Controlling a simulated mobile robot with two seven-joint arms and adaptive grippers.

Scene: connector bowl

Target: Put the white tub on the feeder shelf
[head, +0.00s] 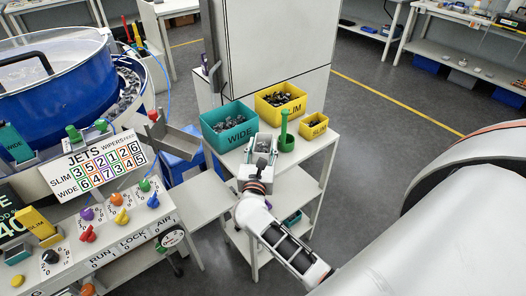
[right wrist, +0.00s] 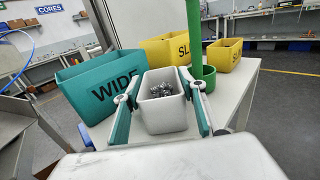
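The white tub (right wrist: 165,118) holds dark metal parts and is upright at the table, beside the green WIDE bin. In the head view the tub (head: 263,145) shows just beyond my right gripper (head: 261,158). In the right wrist view the teal fingers of my right gripper (right wrist: 160,92) lie along both sides of the tub and look closed against it. Whether its base touches the table is not clear. A bare grey shelf (head: 203,202) sits between the control panel and the table; no label marks it as the feeder shelf. My left gripper is out of view.
The white table (head: 312,152) carries the green WIDE bin (head: 229,130), a yellow SLIM bin (head: 280,100), a small yellow bin (head: 314,126) and a green post (head: 284,128). A grey chute (head: 178,138) and blue bowl machine (head: 60,85) stand left. A tall cabinet (head: 275,45) stands behind.

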